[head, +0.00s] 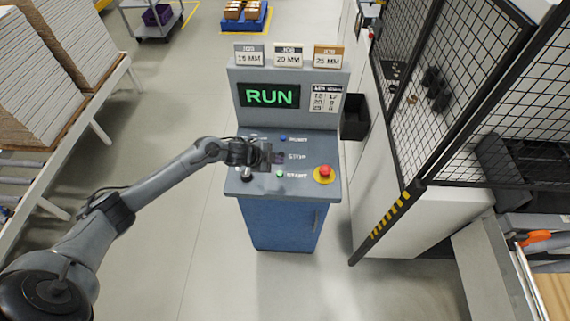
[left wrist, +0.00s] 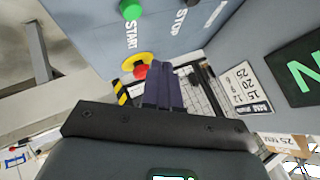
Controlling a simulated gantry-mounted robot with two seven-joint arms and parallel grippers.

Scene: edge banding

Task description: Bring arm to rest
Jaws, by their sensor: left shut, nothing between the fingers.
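My left gripper (head: 277,157) is over the sloped button panel of the control console (head: 300,182), beside the STOP label (head: 297,157). Its fingers are shut and empty. They also show in the left wrist view (left wrist: 163,88), dark and together, near the red emergency button (left wrist: 140,70) in that picture. Whether the fingers touch the panel cannot be told. The console screen (head: 269,96) reads RUN in green. The gripper hides part of the STOP row. The green START button (head: 280,174) and blue RESET button (head: 283,138) are visible. My right gripper is not in view.
Three job cards (head: 288,55) stand on top of the console. The red emergency button (head: 325,171) is at the panel's right. A mesh-fenced machine (head: 440,100) stands to the right, stacked boards (head: 45,70) on a rack to the left. Floor left of the console is clear.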

